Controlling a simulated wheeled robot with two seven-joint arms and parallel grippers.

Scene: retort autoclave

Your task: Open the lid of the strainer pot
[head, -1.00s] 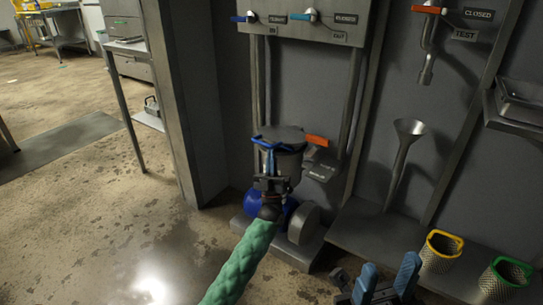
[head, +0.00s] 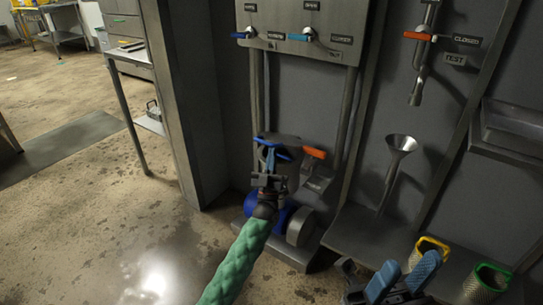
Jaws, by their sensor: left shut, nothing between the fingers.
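The strainer pot (head: 293,178) stands low by the wall, on a blue rounded body, and is largely hidden behind my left gripper. Its grey lid (head: 289,141) looks tilted up, with its face toward me; how far it is open is hard to tell. A blue handle (head: 284,153) runs across the lid's near side. My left gripper (head: 270,158) is shut and empty, its blue fingers at the lid's handle; whether they touch is unclear. My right gripper (head: 408,266) is open and empty at the lower right, away from the pot.
An orange lever (head: 314,153) sits right of the pot. A valve panel (head: 300,30) is on the wall above. A funnel (head: 400,143) and yellow-rimmed (head: 429,244) and green-rimmed (head: 490,278) baskets stand at right.

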